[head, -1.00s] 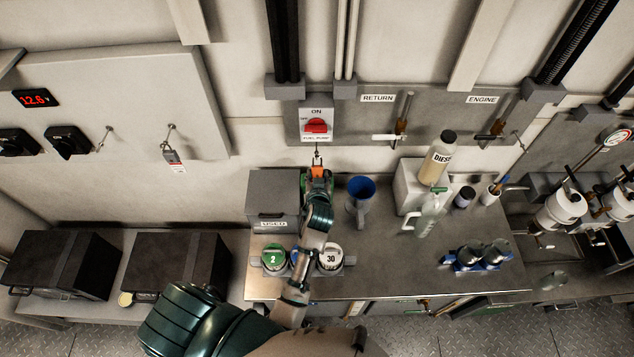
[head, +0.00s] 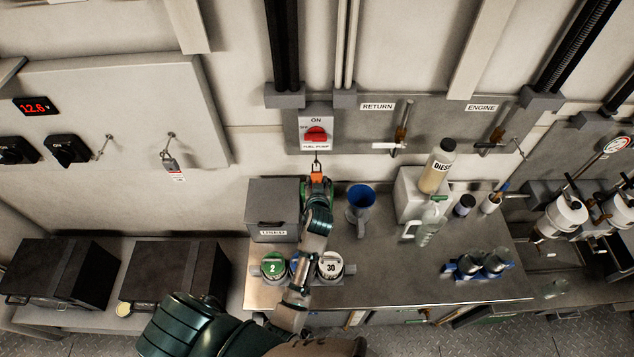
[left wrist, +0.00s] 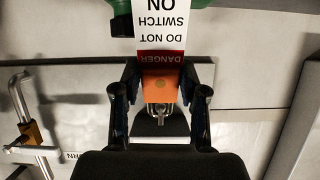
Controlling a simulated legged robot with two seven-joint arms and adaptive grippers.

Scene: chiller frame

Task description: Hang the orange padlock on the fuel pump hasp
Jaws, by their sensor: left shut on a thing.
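The orange padlock (head: 317,180) is held by my left gripper (head: 317,188), just below the fuel pump hasp (head: 317,163) under the red switch (head: 316,134). In the left wrist view, which looks upside down, the padlock (left wrist: 160,88) sits between the two dark fingers of the gripper (left wrist: 160,97). Its metal shackle (left wrist: 160,110) points toward the wall and overlaps the hasp's metal in the picture. I cannot tell whether the shackle passes through the hasp. A white and red danger tag (left wrist: 162,35) shows beside the padlock. My right gripper is not in view.
A grey USED box (head: 274,208) stands left of my left gripper. A blue funnel (head: 361,197) stands to its right on the bench. RETURN and ENGINE valves are on the wall at right. Another padlock (head: 170,163) with a tag hangs on the left panel.

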